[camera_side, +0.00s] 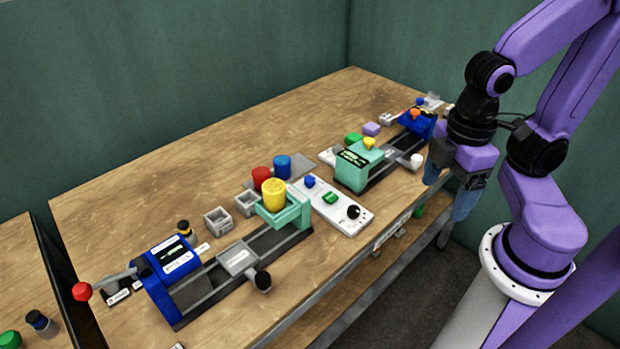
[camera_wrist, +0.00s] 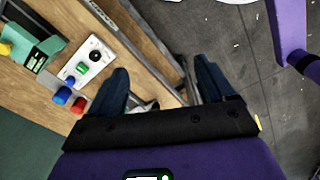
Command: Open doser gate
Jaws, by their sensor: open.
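I cannot tell for certain which unit is the doser, and no part is clearly readable as its gate. A teal holder (camera_side: 295,214) with a yellow cylinder (camera_side: 273,193) stands at one end of a dark rail, mid-table. A grey plate with a black knob (camera_side: 263,281) sits on that rail. A second teal unit (camera_side: 352,174) with a yellow knob (camera_side: 369,143) stands farther right. My gripper (camera_side: 448,190) hangs off the table's front right edge, open and empty, apart from every unit. In the wrist view its fingers (camera_wrist: 162,68) are spread over the table edge and floor.
A blue press (camera_side: 165,274) with a red-tipped lever (camera_side: 82,291) stands front left. A white control panel (camera_side: 335,205) has blue, green and black buttons. Red (camera_side: 262,175) and blue (camera_side: 283,167) cylinders stand behind the yellow one. The back left tabletop is clear.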

